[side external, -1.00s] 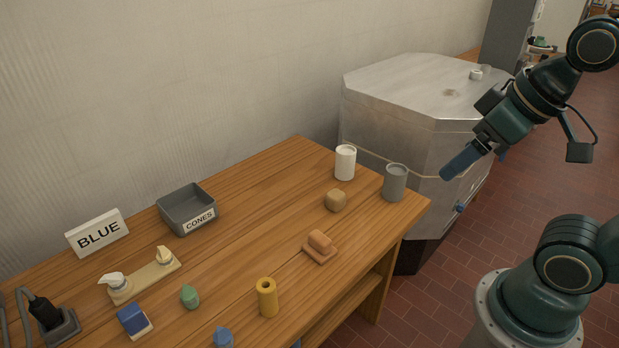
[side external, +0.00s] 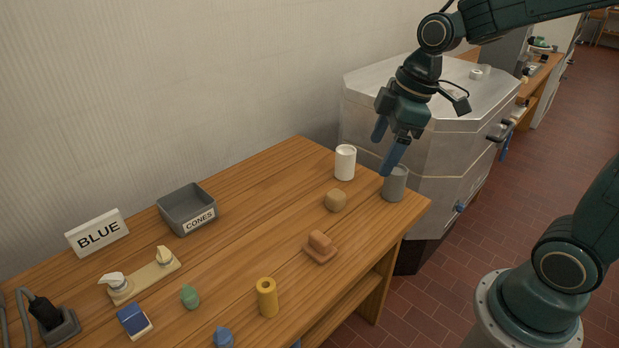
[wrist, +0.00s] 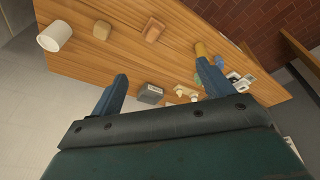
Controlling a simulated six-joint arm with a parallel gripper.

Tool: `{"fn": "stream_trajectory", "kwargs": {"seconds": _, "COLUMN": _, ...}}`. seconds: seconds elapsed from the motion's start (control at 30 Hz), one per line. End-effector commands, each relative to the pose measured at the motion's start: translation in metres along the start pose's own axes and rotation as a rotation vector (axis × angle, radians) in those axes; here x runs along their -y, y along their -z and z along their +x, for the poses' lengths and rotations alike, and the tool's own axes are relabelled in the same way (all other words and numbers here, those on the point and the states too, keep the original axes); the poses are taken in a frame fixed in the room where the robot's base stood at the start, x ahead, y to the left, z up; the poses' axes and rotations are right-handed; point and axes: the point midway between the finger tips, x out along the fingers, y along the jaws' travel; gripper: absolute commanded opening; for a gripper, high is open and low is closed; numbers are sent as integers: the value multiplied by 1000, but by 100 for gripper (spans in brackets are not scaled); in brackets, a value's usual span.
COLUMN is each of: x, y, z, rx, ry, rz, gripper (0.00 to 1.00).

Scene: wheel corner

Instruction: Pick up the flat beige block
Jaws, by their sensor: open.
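A small beige block (side external: 336,201) with rounded edges lies on the wooden table (side external: 265,190), near its far right end. It is the likeliest match for the flat beige block, though it looks fairly chunky. In the wrist view the beige block (wrist: 102,30) shows at the upper left, beside the white cup. My gripper (side external: 382,155) is open and empty, its blue fingers pointing down above the table's right end, higher than the block and to its right in the side view. In the wrist view my gripper's fingers (wrist: 163,72) stand wide apart with nothing between them.
A white cup (side external: 345,162) and a grey cup (side external: 395,184) stand near the block; a finger partly overlaps the grey cup. A beige board (side external: 150,281) carries two small pieces. A grey tray (side external: 187,207) stands behind.

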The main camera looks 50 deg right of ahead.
Motion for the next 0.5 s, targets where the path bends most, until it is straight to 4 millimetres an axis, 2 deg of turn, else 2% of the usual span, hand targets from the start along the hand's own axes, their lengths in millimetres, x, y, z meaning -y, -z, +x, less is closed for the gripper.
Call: {"fn": "stream_trajectory", "kwargs": {"seconds": 0.5, "x": -52, "y": 20, "z": 96, "rx": -30, "ry": 185, "rz": -395, "gripper": 80}}
